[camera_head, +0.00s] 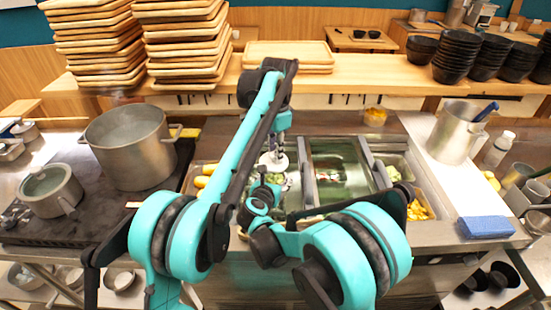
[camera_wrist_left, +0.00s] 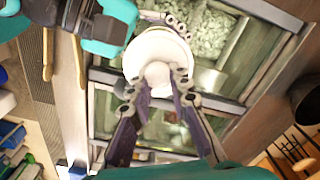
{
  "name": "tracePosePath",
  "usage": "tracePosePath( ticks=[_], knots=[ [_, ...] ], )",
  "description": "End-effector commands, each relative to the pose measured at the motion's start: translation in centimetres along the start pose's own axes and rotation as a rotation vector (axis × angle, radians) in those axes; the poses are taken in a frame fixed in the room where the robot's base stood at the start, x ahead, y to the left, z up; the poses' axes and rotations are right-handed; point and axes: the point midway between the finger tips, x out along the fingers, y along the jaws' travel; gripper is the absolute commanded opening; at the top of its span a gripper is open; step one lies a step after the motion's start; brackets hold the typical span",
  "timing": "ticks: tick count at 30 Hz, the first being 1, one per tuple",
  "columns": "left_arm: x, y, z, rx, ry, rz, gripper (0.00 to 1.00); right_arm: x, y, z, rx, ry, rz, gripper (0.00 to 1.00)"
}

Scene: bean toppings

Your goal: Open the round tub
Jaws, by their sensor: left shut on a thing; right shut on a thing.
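A white round lid with a raised knob (camera_wrist_left: 158,75) shows in the left wrist view; I take it as the round tub's lid. The lid also shows in the head view (camera_head: 267,162), over the topping counter. My left gripper (camera_wrist_left: 160,84) is shut on the knob. It shows in the head view (camera_head: 275,148), coming down from above. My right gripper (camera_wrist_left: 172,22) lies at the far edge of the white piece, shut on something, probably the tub. In the head view my arm mostly hides it. The tub's body is mostly hidden, and I cannot tell whether lid and tub are apart.
Metal topping bins (camera_head: 342,175) surround the grippers. A big pot (camera_head: 130,150) and a smaller lidded pot (camera_head: 50,190) stand at left. A metal pitcher (camera_head: 457,135) and a blue sponge (camera_head: 486,227) are at right. Trays (camera_head: 185,40) and black bowls (camera_head: 457,57) stand behind.

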Motion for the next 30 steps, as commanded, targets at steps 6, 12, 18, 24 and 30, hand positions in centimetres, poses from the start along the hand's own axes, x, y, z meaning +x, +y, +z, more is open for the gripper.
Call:
tracePosePath(
  ticks=[6,12,18,24,30],
  knots=[
    [-0.1,0.0,0.0,0.000,0.000,0.000,0.00,0.0,0.0,-0.1,0.002,0.002,0.000,0.61],
    [0.0,0.0,0.0,0.000,0.000,0.000,0.00,0.0,0.0,-0.1,0.001,0.001,0.000,0.88],
    [0.0,0.0,0.0,0.000,0.000,0.000,0.00,0.0,0.0,0.0,0.000,0.001,0.000,0.88],
    [0.0,0.0,0.0,0.000,0.000,0.000,0.00,-1.8,0.1,0.0,0.000,0.001,0.003,0.88],
    [0.0,0.0,0.0,0.000,0.000,0.000,0.00,-6.1,0.1,-0.1,-0.001,0.000,0.004,0.88]
  ],
)
